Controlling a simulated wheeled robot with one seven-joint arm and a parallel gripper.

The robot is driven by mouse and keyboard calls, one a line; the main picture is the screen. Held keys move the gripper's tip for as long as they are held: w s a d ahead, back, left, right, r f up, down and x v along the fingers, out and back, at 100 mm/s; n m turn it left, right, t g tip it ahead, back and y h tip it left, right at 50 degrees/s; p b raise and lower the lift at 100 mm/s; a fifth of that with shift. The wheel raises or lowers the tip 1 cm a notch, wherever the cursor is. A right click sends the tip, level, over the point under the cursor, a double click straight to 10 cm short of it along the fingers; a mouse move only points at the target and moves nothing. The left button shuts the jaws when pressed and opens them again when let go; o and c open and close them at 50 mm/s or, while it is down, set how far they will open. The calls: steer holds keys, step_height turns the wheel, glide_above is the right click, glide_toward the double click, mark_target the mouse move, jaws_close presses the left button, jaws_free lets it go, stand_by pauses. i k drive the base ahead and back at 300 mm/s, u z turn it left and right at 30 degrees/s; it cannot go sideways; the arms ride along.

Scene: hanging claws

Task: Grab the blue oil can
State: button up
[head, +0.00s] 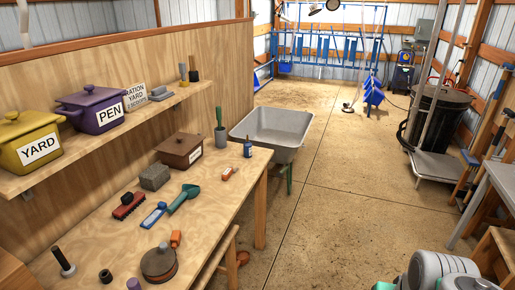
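A small dark blue can with a narrow pale top, which looks like the blue oil can (247,149), stands upright near the far right corner of the wooden workbench (225,205). It is small in the picture, so its finer details are hard to make out. Nothing is touching it from above.
A green-handled tool in a grey holder (220,137) stands left of the can. A grey tub (275,127) stands behind. The middle floor is clear.

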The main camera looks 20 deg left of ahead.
mark_target(248, 149)
steer(key=z, duration=0.05)
steer(key=i, duration=3.7)
steer(key=u, duration=5.05)
